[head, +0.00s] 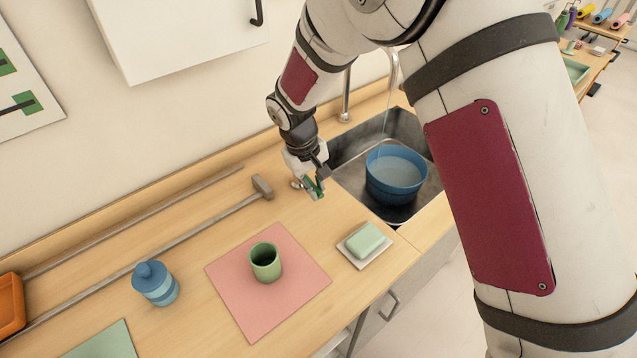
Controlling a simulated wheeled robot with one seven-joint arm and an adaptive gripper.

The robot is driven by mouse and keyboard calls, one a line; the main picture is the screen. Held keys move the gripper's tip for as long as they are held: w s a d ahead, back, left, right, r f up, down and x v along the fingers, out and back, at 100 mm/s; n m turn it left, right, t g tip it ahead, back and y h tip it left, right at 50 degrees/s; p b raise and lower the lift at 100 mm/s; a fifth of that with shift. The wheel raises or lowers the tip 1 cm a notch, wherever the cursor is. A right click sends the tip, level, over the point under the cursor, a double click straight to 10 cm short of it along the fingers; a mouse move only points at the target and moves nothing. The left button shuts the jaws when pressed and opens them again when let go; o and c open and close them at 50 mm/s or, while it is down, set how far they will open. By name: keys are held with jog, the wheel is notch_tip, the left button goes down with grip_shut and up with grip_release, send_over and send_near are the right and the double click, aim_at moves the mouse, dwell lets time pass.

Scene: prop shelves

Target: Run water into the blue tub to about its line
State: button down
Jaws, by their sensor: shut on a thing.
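The blue tub (395,187) stands upright in the metal sink (350,172). Pale water (398,165) fills much of it, below the rim. I cannot make out a line on its wall. The tap (346,98) rises behind the sink, partly hidden by my arm. A thin stream of water (387,105) falls toward the tub. My gripper (314,186) is shut on a small green handle (311,187) at the sink's left edge, with a bit of metal beside it. The fingers hide part of the handle.
A green soap bar on a white dish (376,259) sits in front of the sink. A green cup (265,262) stands on a pink mat (228,290). A blue jar (156,285), a long-handled hammer (262,187) and an orange tray (9,305) are further left.

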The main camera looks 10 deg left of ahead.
jog(key=c, duration=1.6)
grip_release()
notch_tip(320, 180, up, 12)
jog(key=s+a, duration=0.1)
jog(key=a, duration=0.1)
jog(key=shift+s, duration=0.25)
jog(key=shift+f, duration=0.1)
